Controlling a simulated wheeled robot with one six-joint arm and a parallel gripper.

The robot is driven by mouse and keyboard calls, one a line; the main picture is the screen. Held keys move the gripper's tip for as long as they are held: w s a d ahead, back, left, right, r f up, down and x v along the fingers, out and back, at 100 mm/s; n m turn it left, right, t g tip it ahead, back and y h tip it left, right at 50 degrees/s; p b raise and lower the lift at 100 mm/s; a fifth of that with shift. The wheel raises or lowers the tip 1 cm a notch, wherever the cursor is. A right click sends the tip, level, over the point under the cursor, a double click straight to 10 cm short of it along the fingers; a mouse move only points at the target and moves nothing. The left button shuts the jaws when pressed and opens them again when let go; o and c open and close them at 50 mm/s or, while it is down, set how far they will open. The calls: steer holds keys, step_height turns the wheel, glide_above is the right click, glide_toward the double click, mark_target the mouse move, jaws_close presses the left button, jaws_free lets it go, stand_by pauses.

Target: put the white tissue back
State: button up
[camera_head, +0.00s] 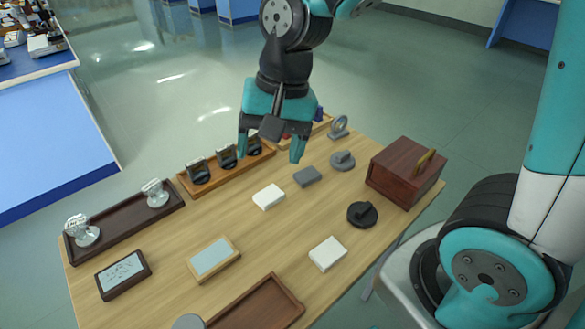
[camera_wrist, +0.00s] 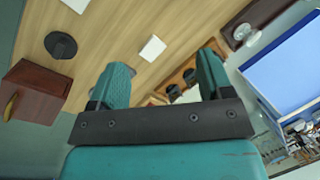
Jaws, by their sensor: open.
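Two flat white pieces lie on the wooden table; I cannot tell which is the white tissue. One white piece (camera_head: 269,196) is near the table's middle, and the other white piece (camera_head: 327,253) is nearer the front right. In the wrist view, one white piece (camera_wrist: 152,48) lies beyond my fingertips and another (camera_wrist: 76,4) is cut by the top edge. My gripper (camera_head: 270,150) is open and empty, pointing down above the far part of the table. Its two teal fingers also show in the wrist view (camera_wrist: 163,64).
A brown wooden box (camera_head: 400,175) with a handle stands at the right. A tray of black holders (camera_head: 216,181) and a dark tray with glass pieces (camera_head: 125,222) line the far left edge. A grey block (camera_head: 307,176), black round piece (camera_head: 362,214) and empty brown tray (camera_head: 262,305) are nearby.

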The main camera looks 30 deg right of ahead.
steer(key=s+a+r+n+y, duration=0.1)
steer(key=s+r+n, duration=0.3)
steer(key=s+n, duration=0.7)
steer(key=shift+a+n, duration=0.4)
steer(key=shift+r, duration=0.1)
